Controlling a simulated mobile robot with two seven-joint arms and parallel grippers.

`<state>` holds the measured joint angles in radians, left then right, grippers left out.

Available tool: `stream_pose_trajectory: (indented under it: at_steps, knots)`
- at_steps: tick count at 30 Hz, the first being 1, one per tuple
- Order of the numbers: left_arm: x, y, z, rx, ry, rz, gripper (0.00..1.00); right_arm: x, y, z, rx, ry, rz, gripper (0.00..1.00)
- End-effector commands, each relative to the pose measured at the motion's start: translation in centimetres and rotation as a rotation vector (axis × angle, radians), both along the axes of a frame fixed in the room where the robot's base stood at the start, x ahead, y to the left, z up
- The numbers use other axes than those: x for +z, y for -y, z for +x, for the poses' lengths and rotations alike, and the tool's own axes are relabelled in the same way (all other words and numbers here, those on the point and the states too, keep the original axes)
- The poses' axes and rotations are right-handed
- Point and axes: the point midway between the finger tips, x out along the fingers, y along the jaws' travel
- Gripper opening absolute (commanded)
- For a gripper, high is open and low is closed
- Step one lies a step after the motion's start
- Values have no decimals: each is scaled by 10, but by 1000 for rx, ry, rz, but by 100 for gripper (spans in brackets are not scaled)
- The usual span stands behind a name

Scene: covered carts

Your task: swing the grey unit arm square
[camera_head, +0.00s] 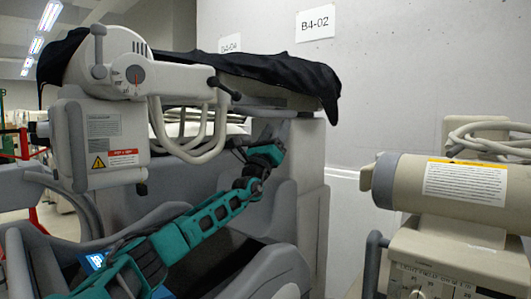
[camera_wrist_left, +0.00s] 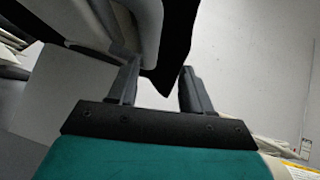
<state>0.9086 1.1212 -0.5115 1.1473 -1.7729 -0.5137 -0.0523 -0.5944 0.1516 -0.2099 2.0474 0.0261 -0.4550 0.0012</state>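The grey unit (camera_head: 88,150) stands at the left in the head view, with a warning label on its box. Its arm (camera_head: 165,77) runs rightward at the top, with a round dial, a dark-tipped lever and looped cables. A black cover (camera_head: 285,72) lies over the top behind it and hangs to a point at the right. My left gripper (camera_head: 281,143) is below the cover, right of the looped cables. In the left wrist view its two dark fingers (camera_wrist_left: 157,88) are apart. The cover's black tip (camera_wrist_left: 170,80) shows between them; I cannot tell whether they touch it. My right gripper is out of view.
A beige unit (camera_head: 465,182) with a thick cylinder and coiled cable stands at the right. A pale wall (camera_head: 400,80) with a B4-02 sign (camera_head: 315,23) is behind. A gap of bare wall separates the units. Red railings (camera_head: 25,150) show at far left.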

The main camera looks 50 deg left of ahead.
Motion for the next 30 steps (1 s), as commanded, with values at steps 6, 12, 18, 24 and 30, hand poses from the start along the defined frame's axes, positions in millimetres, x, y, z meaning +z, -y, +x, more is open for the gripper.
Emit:
stream_pose_trajectory:
  at_steps: [6, 12, 18, 24, 30]
  knots:
    - [-21, 4, -20, 2, -2, 0, 50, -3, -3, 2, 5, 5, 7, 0]
    - [-34, 8, -35, 4, -1, -2, 50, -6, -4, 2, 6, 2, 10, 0]
    - [-41, 10, -44, 6, 2, -4, 50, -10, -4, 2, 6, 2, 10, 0]
    - [-42, 11, -46, 5, 3, -5, 50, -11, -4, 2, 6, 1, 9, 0]
    - [-42, 11, -46, 5, 4, -5, 50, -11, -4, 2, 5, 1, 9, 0]
